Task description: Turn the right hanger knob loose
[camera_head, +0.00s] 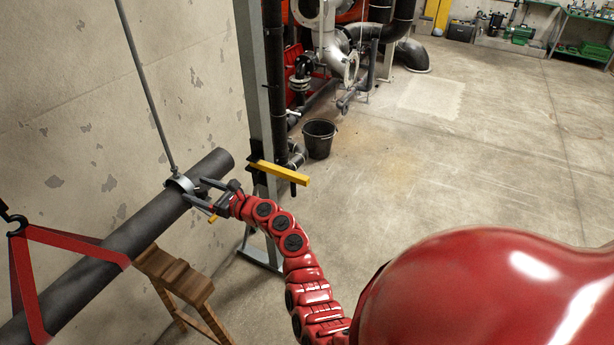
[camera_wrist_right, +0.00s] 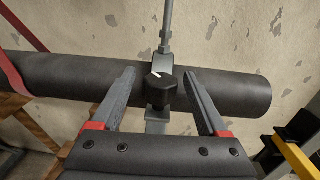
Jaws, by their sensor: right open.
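The right hanger knob (camera_wrist_right: 161,88) is a black faceted knob with a white mark, on the grey hanger clamp around the dark pipe (camera_wrist_right: 80,78). My right gripper (camera_wrist_right: 158,88) is open, with its fingers either side of the knob and a gap on both sides. In the head view my right gripper (camera_head: 208,197) is at the pipe (camera_head: 130,225) near its free end, by the hanger clamp (camera_head: 180,183). The knob is hard to make out there. A thin hanger rod (camera_head: 147,90) rises from the clamp. My left gripper is not in view.
A red strap (camera_head: 75,242) loops around the pipe further left. A wooden trestle (camera_head: 175,280) stands under the pipe. A yellow bar (camera_head: 280,173) juts from a grey upright post right of the pipe end. A black bucket (camera_head: 319,139) stands on open floor behind.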

